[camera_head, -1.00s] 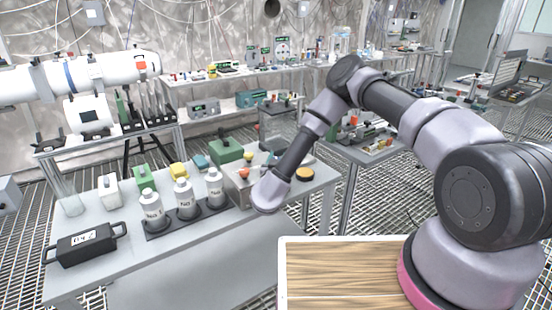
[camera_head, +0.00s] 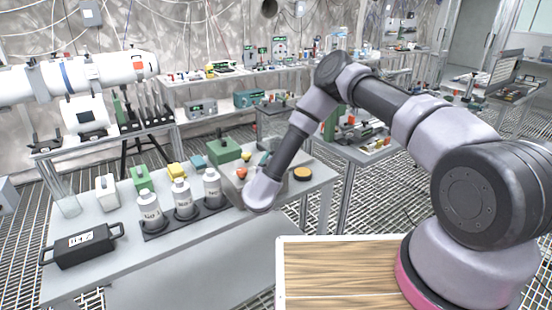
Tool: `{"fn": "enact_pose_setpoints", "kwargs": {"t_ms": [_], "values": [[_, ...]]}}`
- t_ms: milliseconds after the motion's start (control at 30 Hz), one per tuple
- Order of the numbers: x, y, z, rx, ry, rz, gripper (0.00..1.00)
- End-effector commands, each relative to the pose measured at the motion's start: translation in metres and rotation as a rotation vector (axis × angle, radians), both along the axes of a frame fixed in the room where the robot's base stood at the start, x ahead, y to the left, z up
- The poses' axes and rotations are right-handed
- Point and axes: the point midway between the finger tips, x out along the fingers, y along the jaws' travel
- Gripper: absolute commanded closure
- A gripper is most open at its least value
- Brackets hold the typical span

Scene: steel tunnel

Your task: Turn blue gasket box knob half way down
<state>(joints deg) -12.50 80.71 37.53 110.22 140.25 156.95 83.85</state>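Several small boxes with knobs stand at the back of the near table. A teal-blue box (camera_head: 198,161) sits between a yellow box (camera_head: 176,171) and a larger green box (camera_head: 224,151); I cannot tell for sure that it is the gasket box, and its knob is too small to read. The end of my arm reaches down over the right part of the table, beside a grey metal box with an orange-red knob (camera_head: 241,172). My gripper's fingers are hidden behind the wrist link, so their state and any contact do not show.
Three white bottles (camera_head: 183,200) stand in a dark rack left of my arm. A black handled case (camera_head: 82,246) lies at the table's front left. A round orange-topped item (camera_head: 302,173) is at the right end. The table front (camera_head: 165,255) is clear.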

Motion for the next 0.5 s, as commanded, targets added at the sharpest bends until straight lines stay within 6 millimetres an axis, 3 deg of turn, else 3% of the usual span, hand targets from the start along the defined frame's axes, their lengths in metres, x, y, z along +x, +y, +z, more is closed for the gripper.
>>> {"fn": "enact_pose_setpoints", "kwargs": {"t_ms": [233, 500], "values": [[-0.007, 0.003, 0.001, 0.0, -0.001, 0.004, 0.26], [-0.05, 0.014, 0.001, -0.003, -0.001, 0.009, 0.26]]}}
